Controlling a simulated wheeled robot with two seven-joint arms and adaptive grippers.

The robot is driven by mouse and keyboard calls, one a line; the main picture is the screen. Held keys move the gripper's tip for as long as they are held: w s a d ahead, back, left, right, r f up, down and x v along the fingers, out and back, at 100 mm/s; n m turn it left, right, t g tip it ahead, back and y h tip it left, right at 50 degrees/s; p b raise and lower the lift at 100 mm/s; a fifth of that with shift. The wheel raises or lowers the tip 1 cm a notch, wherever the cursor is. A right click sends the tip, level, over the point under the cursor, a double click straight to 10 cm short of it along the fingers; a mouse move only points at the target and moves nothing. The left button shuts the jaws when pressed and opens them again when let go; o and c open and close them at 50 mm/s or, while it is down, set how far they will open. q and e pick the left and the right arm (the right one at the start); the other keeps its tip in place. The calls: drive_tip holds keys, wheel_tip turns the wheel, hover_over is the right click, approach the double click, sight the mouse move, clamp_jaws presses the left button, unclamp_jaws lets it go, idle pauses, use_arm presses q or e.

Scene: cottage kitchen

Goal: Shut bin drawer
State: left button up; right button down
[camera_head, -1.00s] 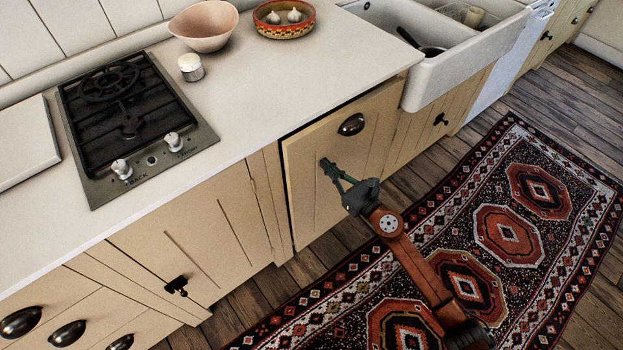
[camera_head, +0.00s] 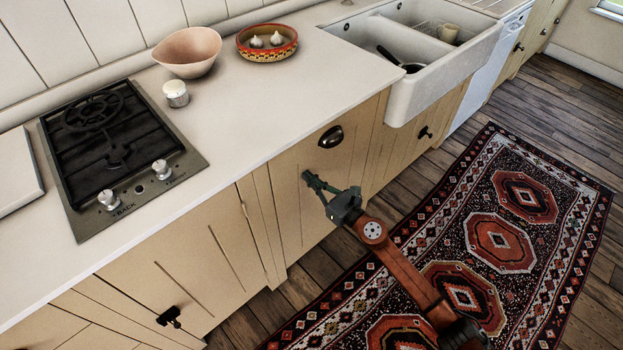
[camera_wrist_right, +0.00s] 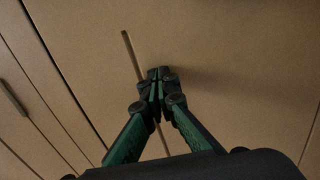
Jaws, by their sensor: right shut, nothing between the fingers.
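The bin drawer (camera_head: 290,200) has a tall cream front with a dark cup handle (camera_head: 330,136) near its top. Its front looks level with the cabinet panels beside it, and no gap shows at its top edge under the worktop. My right gripper (camera_head: 308,177) is shut and empty, with its fingertips at the drawer front, below and left of the handle. In the right wrist view the closed fingertips (camera_wrist_right: 160,74) are against or very close to the cream panel (camera_wrist_right: 225,50); I cannot tell if they touch. My left gripper is not in view.
The worktop (camera_head: 260,105) carries a hob (camera_head: 120,150), a pink bowl (camera_head: 188,52), a patterned bowl with garlic (camera_head: 267,43) and a small jar (camera_head: 175,94). A white sink (camera_head: 410,85) is to the right. A patterned rug (camera_head: 500,245) covers the floor in front.

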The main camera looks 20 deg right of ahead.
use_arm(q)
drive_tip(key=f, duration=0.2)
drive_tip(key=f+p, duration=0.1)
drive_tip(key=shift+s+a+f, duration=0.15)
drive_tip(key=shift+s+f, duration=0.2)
use_arm(e)
drive_tip(key=v, duration=1.4)
drive_tip(key=shift+d+f, duration=0.1)
drive_tip(key=shift+f, duration=0.05)
